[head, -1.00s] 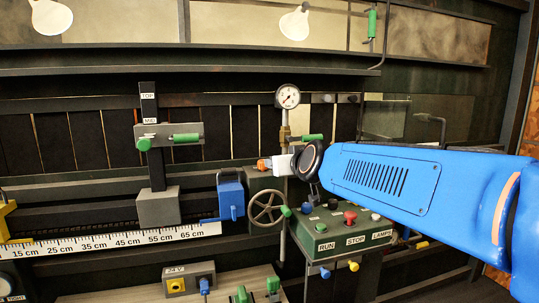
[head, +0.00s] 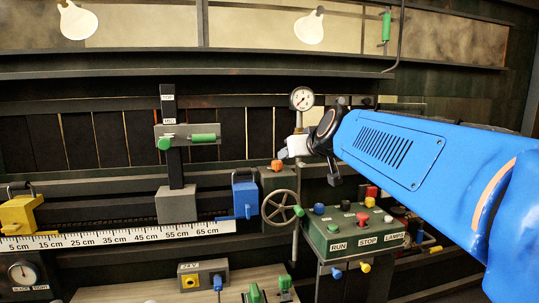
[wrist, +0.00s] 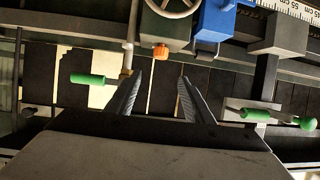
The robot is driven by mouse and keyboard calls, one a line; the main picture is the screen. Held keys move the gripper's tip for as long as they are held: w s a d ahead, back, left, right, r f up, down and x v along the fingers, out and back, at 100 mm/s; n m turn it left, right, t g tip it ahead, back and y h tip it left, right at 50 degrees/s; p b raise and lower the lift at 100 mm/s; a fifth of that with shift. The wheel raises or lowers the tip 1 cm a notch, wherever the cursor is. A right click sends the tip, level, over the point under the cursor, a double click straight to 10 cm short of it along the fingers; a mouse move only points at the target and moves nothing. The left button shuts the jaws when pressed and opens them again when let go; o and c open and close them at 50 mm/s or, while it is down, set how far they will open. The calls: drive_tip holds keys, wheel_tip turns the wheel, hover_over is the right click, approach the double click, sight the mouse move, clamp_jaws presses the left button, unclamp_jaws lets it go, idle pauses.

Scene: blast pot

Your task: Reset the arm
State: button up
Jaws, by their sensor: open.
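My blue arm reaches in from the right in the head view, its wrist in front of the pipe under the pressure gauge (head: 302,98). In the wrist view my gripper (wrist: 160,75) shows two dark ribbed fingers set apart, with nothing between them. An orange knob (wrist: 161,51) shows just beyond the fingertips, apart from them; it also shows in the head view (head: 277,165). A green-handled valve lever (wrist: 87,79) lies left of the fingers in the wrist view. The gripper's fingers are hard to make out in the head view.
A handwheel (head: 281,209) and a green control box (head: 350,232) with RUN, STOP and LAMPS labels stand below the arm. A blue block (head: 245,197), a yellow block (head: 18,215) and a ruler (head: 120,235) line the rail. A post with a green-handled slider (head: 204,138) stands left.

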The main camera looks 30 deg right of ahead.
idle(0.4)
drive_tip(key=s+a+f+n+g+y, duration=0.1)
drive_tip(key=s+a+f+g, duration=0.3)
drive_tip(key=s+a+f, duration=0.3)
drive_tip(key=s+a+f+n+g+y, duration=0.1)
drive_tip(key=s+a+f+g, duration=0.3)
drive_tip(key=s+f, duration=1.1)
drive_tip(key=a+f, duration=0.3)
drive_tip(key=f, duration=0.5)
drive_tip(key=shift+s+a+g+y, duration=0.2)
drive_tip(key=shift+a+g+y, duration=0.1)
drive_tip(key=shift+a+y, duration=0.1)
